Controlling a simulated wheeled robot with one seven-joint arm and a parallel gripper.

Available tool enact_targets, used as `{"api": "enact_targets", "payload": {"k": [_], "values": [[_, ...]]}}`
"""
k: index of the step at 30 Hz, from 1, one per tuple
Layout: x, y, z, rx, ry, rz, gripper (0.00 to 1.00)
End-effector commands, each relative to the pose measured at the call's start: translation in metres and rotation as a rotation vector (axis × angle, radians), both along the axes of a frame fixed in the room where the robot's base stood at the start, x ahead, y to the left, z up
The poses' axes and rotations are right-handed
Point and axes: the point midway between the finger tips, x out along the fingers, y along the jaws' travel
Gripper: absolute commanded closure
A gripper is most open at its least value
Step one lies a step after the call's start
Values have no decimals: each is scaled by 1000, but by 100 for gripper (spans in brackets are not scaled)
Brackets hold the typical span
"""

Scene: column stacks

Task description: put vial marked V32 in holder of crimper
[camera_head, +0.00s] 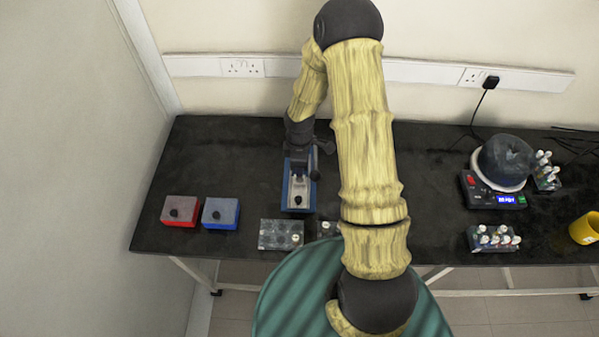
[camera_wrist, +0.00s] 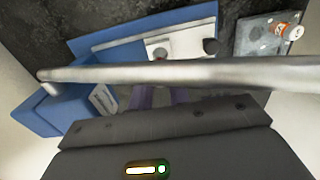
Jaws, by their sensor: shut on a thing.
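The crimper (camera_head: 299,190) stands on the black bench in front of my gripper, with a blue base and a pale plate. In the wrist view its blue body (camera_wrist: 95,44) and pale plate (camera_wrist: 185,42) show, with a black knob on the plate. A long metal lever crosses close in front of the camera. My gripper (camera_wrist: 157,96) is shut, its fingers reaching under the lever at the pale plate. The lever hides the fingertips and most of what they hold, apparently a vial; a small brownish round spot shows just beyond. No V32 marking is readable, and I cannot tell whether it is seated.
A grey rack (camera_head: 272,235) before the crimper holds one white-capped, orange-labelled vial (camera_wrist: 285,28). Red (camera_head: 180,211) and blue (camera_head: 220,213) boxes stand left. At right are a balance (camera_head: 492,199), vial racks (camera_head: 480,243) and a yellow cup (camera_head: 585,229). The lever restricts room above the fingers.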

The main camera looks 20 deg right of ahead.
Motion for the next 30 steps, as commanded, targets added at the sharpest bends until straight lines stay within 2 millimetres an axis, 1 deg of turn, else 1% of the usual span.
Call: {"api": "enact_targets", "payload": {"k": [4, 9, 11, 23, 24, 26, 27, 30], "values": [[-1, 1, -10, 0, 3, 2, 100], [-1, 1, -33, 0, 2, 3, 100], [-1, 0, -39, -1, 3, 2, 100], [0, 0, -45, 0, 0, 1, 100], [0, 0, -45, 0, 0, 1, 80], [0, 0, -44, 0, 0, 1, 68], [0, 0, -44, 0, 0, 1, 60], [0, 0, -44, 0, 0, 1, 60]]}}
